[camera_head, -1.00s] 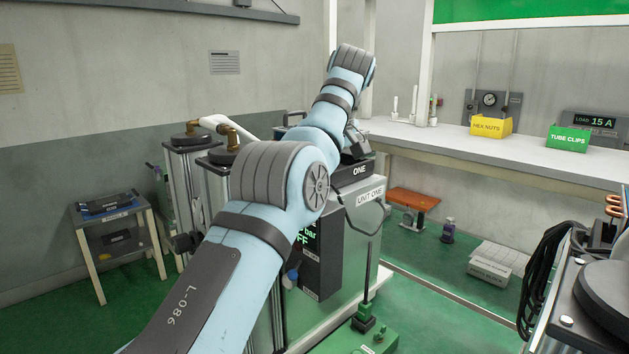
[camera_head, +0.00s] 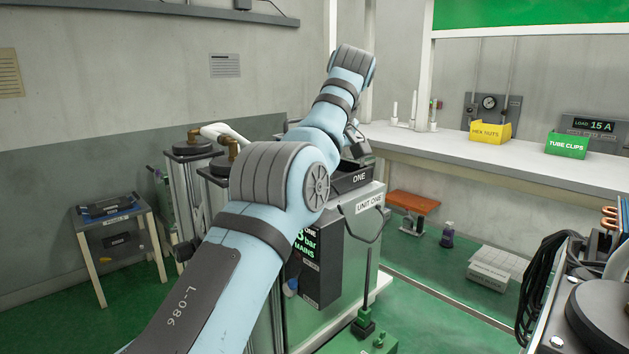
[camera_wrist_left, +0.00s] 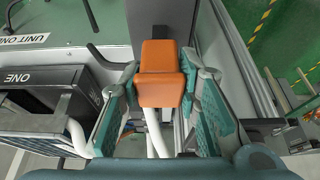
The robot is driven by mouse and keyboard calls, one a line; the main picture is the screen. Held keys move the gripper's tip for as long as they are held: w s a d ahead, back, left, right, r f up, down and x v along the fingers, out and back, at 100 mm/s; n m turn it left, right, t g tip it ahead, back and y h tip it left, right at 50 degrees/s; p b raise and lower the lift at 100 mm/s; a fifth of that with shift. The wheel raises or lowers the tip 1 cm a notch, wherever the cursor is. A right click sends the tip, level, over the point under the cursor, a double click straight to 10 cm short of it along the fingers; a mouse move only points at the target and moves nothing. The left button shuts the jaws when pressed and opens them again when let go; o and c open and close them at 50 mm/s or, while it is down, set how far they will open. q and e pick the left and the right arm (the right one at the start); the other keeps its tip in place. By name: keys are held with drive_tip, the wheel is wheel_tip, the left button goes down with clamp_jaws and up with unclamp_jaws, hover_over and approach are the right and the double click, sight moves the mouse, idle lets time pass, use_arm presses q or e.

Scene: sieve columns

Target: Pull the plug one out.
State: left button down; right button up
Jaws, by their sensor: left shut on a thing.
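My left gripper (camera_wrist_left: 160,74) is shut on an orange plug (camera_wrist_left: 161,90), with a teal-padded finger on each side. A white cable (camera_wrist_left: 155,135) runs below the plug. The plug's far end is against or close to a dark grey part (camera_wrist_left: 160,18); I cannot tell whether it is seated. The tray also shows in the left wrist view (camera_wrist_left: 40,77). In the head view my arm hides the plug. My right gripper is out of view.
The display (camera_head: 307,247) reads bar and MAINS. Capped columns (camera_head: 193,148) stand left of the cabinet. A white bench (camera_head: 480,150) holds yellow and green bins. A small table (camera_head: 113,225) stands far left.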

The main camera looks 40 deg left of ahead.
use_arm(q)
drive_tip(key=c, duration=1.1)
unclamp_jaws()
drive_tip(key=shift+a, duration=0.1)
